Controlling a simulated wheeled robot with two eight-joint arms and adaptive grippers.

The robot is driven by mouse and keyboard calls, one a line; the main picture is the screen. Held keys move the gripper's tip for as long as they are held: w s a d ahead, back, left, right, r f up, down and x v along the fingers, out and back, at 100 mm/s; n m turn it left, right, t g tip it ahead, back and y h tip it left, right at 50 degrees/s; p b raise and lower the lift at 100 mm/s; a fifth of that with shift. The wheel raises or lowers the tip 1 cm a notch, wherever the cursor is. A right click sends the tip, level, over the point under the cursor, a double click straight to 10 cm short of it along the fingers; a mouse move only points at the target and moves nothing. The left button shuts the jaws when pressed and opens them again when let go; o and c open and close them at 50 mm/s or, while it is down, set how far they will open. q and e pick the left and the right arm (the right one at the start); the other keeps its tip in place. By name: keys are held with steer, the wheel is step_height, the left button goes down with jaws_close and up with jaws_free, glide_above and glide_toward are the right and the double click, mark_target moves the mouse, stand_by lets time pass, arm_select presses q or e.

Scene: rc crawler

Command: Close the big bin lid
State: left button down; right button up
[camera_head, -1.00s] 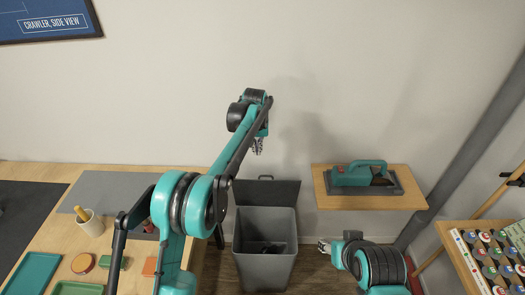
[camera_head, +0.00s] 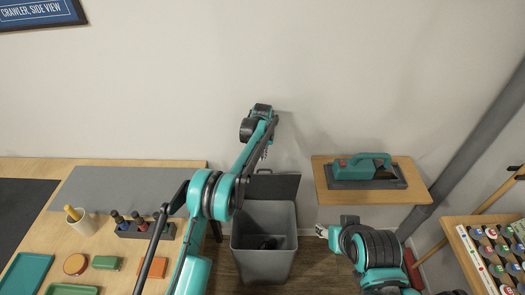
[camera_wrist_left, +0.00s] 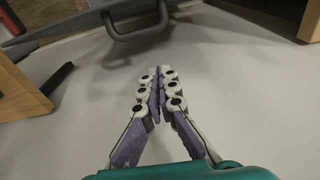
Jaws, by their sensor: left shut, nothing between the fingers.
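The big bin (camera_head: 263,262) is a grey bin on the floor against the wall, with dark contents showing inside. Its dark grey lid (camera_head: 285,188) stands raised at the back, near the wall. My left gripper (camera_head: 266,153) is shut and empty, pointing down just above the lid's top edge in the head view. In the left wrist view its purple-grey fingers (camera_wrist_left: 157,85) meet at the tips. The lid's handle (camera_wrist_left: 140,28) shows beyond them, apart from the fingertips. My right gripper (camera_head: 322,231) is low, right of the bin; its jaws are too small to read.
A wooden shelf (camera_head: 330,196) with a teal tool (camera_head: 370,163) is on the wall right of the lid. A workbench (camera_head: 135,262) with trays, a cup and a tool holder (camera_head: 145,229) stands left of the bin. A rack of coloured round items (camera_head: 490,255) is at right.

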arm_select(q)
steer(key=s, duration=0.1)
steer(key=s+f, duration=0.1)
steer(key=s, duration=0.1)
steer(key=shift+b, duration=0.35)
arm_select(e)
steer(key=shift+f, duration=0.45)
arm_select(q)
steer(key=shift+s+r, duration=0.1)
steer(key=shift+s, duration=0.05)
arm_select(e)
steer(key=shift+s, duration=0.1)
